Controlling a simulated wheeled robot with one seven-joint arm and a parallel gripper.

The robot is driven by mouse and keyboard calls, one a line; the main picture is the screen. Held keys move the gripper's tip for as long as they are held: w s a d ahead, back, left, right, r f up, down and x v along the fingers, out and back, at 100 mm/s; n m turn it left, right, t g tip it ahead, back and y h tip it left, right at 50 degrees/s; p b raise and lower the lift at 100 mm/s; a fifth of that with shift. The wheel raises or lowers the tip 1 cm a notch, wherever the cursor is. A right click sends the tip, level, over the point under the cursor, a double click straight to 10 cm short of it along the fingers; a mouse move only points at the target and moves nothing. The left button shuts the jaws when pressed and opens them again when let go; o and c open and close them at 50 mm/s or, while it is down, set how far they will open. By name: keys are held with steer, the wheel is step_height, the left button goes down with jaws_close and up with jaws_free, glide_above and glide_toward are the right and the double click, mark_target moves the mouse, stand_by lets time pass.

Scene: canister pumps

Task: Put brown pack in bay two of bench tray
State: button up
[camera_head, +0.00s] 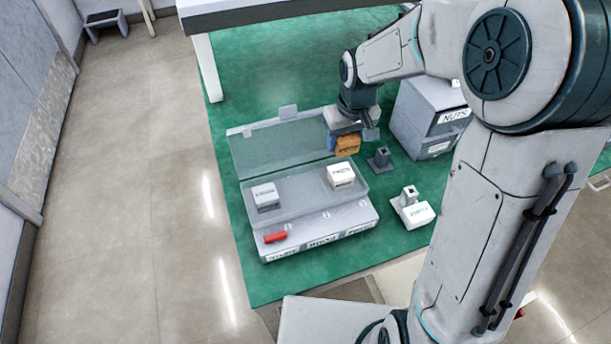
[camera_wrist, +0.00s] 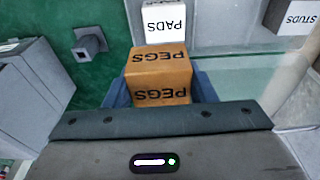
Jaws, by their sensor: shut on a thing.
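The brown pack (camera_head: 347,145), an orange-brown box lettered PEGS, is held in my gripper (camera_head: 353,131) above the back right of the bench tray. In the wrist view the brown pack (camera_wrist: 158,65) sits between the blue-grey fingers of my gripper (camera_wrist: 160,92). The bench tray (camera_head: 310,215) is a long grey tray with its clear lid raised at the back and labels along its front. A white PADS box (camera_head: 341,176) stands in its right part and a STUDS box (camera_head: 266,195) in its left part. The middle between them looks empty. The front labels are too small to read.
A red piece (camera_head: 275,237) lies on the tray's front left ledge. A grey NUTS drawer unit (camera_head: 420,125) stands right of my gripper.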

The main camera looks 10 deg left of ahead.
glide_above(303, 191)
steer(key=f, duration=0.6)
steer(key=shift+s+d+f, duration=0.1)
steer(key=shift+d, duration=0.1)
steer(key=shift+f+p, duration=0.35)
steer(key=shift+f, duration=1.7)
steer(key=shift+f, duration=0.2)
steer(key=o, duration=1)
steer(key=shift+r, duration=0.45)
steer(key=r, duration=0.3)
steer(key=s+r, duration=0.1)
steer(key=r, duration=0.7)
steer(key=shift+s+d+r, duration=0.2)
steer(key=shift+s+d, duration=0.15)
steer(key=shift+s, duration=0.05)
